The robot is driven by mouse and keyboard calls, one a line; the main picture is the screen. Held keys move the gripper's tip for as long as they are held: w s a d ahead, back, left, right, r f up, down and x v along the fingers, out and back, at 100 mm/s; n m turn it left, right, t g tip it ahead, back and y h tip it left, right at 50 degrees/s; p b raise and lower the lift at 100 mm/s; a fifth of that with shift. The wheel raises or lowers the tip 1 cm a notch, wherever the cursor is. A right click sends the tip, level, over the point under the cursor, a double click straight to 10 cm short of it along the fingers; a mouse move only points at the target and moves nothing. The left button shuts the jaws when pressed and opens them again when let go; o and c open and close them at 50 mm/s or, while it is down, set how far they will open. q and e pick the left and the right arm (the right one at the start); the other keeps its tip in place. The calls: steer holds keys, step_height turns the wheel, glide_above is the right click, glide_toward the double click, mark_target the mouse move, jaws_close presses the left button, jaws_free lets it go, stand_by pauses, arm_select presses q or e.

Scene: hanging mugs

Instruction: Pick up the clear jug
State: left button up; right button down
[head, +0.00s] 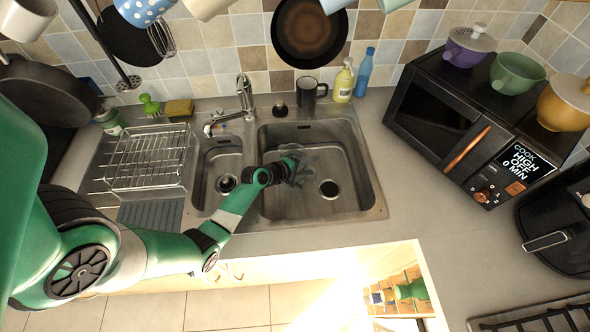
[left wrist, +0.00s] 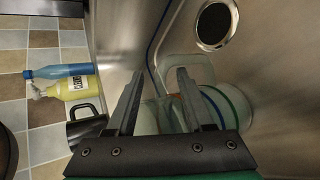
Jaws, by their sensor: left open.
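The clear jug (head: 303,156) is see-through and sits in the large sink basin in the head view; its outline is faint. My left gripper (head: 290,170) is down in the basin, right at the jug, and covers part of it. In the left wrist view my left gripper (left wrist: 160,75) has its two fingers apart. Clear jug walls (left wrist: 165,115) show between and beyond the fingers. I cannot tell whether the fingers touch the jug. My right gripper is not in view.
The steel sink (head: 340,213) has a faucet (head: 243,92) behind it and a dish rack (head: 148,165) on its left. A black mug (head: 309,97), a yellow soap bottle (head: 343,82) and a blue bottle (head: 363,75) stand behind the basin. A microwave (head: 455,125) is at right.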

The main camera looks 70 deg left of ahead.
arm_select(q)
jaws_close()
steer(key=shift+f, duration=0.1)
